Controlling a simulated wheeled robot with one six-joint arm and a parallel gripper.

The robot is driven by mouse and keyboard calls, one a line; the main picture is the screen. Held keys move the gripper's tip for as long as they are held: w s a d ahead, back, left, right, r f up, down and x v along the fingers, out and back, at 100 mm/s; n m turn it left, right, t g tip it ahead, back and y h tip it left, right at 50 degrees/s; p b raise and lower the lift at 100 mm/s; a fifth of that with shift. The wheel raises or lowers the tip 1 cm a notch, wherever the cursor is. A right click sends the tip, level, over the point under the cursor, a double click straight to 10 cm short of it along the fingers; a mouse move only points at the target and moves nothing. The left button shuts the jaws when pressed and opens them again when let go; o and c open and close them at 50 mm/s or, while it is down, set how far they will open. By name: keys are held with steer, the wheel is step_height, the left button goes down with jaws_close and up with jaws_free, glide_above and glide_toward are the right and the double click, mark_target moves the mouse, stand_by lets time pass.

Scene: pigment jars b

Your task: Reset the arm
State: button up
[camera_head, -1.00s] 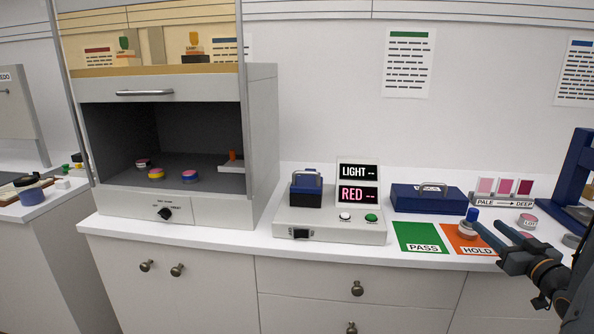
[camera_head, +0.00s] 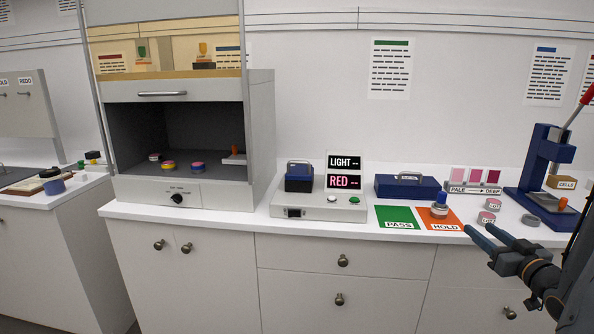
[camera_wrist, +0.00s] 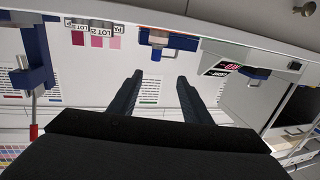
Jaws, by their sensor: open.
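My gripper (camera_head: 480,233) is open and empty at the lower right of the head view, in front of the counter's front edge. In the wrist view its two dark fingers (camera_wrist: 158,85) stand apart with nothing between them. A jar with a blue top (camera_head: 440,206) stands on the orange HOLD card (camera_head: 431,222), up and to the left of the fingertips and apart from them. The green PASS card (camera_head: 394,212) lies bare beside it.
A meter (camera_head: 321,208) with LIGHT and RED displays stands mid-counter, a blue case (camera_head: 407,187) right of it. A blue press (camera_head: 532,165) is at right near pink-lidded jars (camera_head: 487,217). Several jars sit inside the hood (camera_head: 263,140). Space before the counter looks free.

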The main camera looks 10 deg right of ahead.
steer(key=w+a+f+g+h, duration=0.1)
steer(key=w+a+f+g, duration=0.2)
steer(key=w+a+g, duration=0.35)
steer(key=s+a+f+g, duration=0.1)
steer(key=s+a+g, duration=0.15)
steer(key=a, duration=0.35)
steer(key=s+a+f+g, duration=0.1)
steer(key=s+a, duration=0.2)
steer(key=a, duration=0.3)
steer(key=s+a+g+y, duration=0.1)
steer(key=s+a+g, duration=0.6)
steer(key=s+a, duration=1.1)
steer(key=shift+s, duration=0.5)
steer(key=shift+a+r, duration=0.1)
steer(key=c, duration=0.3)
